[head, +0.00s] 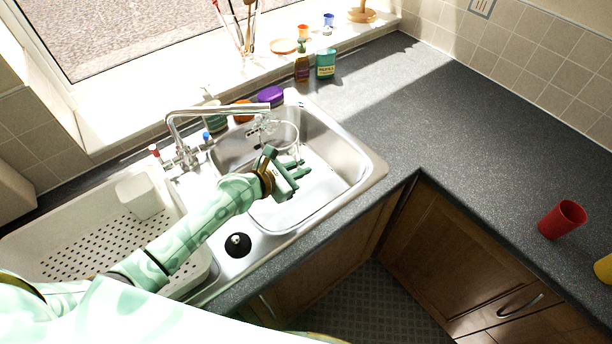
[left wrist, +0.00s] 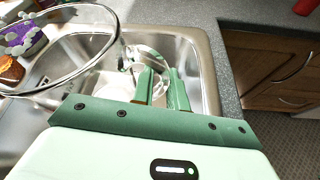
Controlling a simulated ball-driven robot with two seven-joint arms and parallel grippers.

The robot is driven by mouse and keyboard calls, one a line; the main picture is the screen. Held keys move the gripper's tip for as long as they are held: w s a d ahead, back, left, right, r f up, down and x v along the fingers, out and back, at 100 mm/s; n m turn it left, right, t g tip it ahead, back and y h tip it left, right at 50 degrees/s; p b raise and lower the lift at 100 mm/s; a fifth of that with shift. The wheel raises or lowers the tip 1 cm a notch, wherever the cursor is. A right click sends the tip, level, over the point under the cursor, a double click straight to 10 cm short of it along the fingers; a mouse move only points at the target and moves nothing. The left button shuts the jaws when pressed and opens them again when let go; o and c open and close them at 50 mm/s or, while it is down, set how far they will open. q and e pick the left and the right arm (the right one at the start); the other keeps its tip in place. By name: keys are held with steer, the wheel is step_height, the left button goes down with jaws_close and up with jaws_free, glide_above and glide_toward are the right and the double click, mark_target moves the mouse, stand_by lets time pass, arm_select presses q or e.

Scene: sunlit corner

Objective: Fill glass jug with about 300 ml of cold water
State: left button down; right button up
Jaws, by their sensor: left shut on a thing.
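The clear glass jug (head: 297,130) is faint against the sink, under the end of the chrome tap's spout (head: 222,110). Its rim shows large at the upper left of the left wrist view (left wrist: 117,32). My left gripper (head: 298,167) is over the sink bowl, with its fingers shut on the jug; the exact grip is hard to make out. The fingers also show in the left wrist view (left wrist: 162,82). The tap has a red-topped handle (head: 154,150) and a blue-topped handle (head: 207,137). I cannot tell the water level in the jug. My right gripper is not in view.
The steel sink (head: 372,172) has a black plug (head: 238,245) beside the bowl. A white drainer (head: 60,232) with a cup (head: 140,195) is at left. Bottles (head: 326,64) and a purple item (head: 271,95) stand behind.

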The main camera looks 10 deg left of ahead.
mark_target(285, 156)
arm_select(q)
steer(key=w+a, duration=0.1)
steer(key=a+b, duration=0.1)
steer(key=shift+w+a, duration=0.35)
steer(key=shift+w, duration=0.05)
steer(key=shift+w+a+b, duration=0.6)
steer(key=shift+a, duration=0.3)
stand_by(0.4)
steer(key=shift+r, duration=0.1)
stand_by(1.3)
stand_by(3.0)
steer(key=s+d+p, duration=0.4)
steer(key=d+p, duration=0.1)
steer(key=d, duration=0.1)
steer(key=shift+d+p, duration=0.35)
steer(key=shift+p, duration=0.05)
steer(key=shift+s, duration=0.15)
